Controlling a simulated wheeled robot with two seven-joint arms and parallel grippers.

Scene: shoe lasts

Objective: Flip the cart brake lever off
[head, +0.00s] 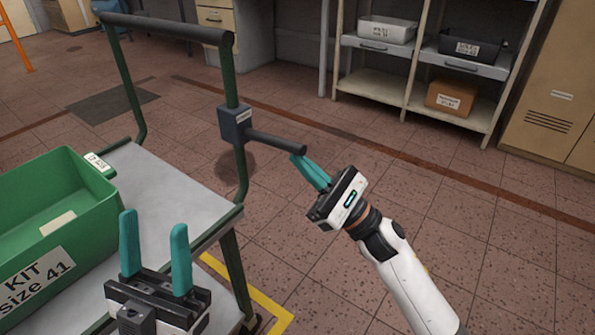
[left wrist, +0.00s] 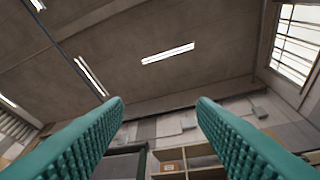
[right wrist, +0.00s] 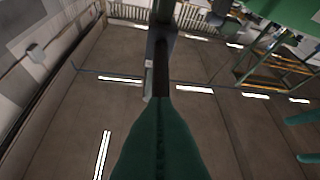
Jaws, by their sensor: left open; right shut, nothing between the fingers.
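The brake lever (head: 275,143) is a dark rod. It sticks out to the right, tilted slightly down, from a grey labelled box (head: 235,124) on the cart's green handle post. In the right wrist view the lever (right wrist: 161,65) shows straight beyond my fingertips. My right gripper (head: 297,157) is shut and empty, its teal tips at or just below the lever's free end; I cannot tell whether they touch. My left gripper (head: 154,220) is open and empty, in front of the cart (head: 190,190), beside the green bin.
A green bin (head: 83,240) labelled "KIT size 41" sits on the cart's left part. The cart's black push bar (head: 165,27) rises at the back. A shelf (head: 425,80) with boxes and a tan locker (head: 555,90) stand behind. Floor right of the cart is clear.

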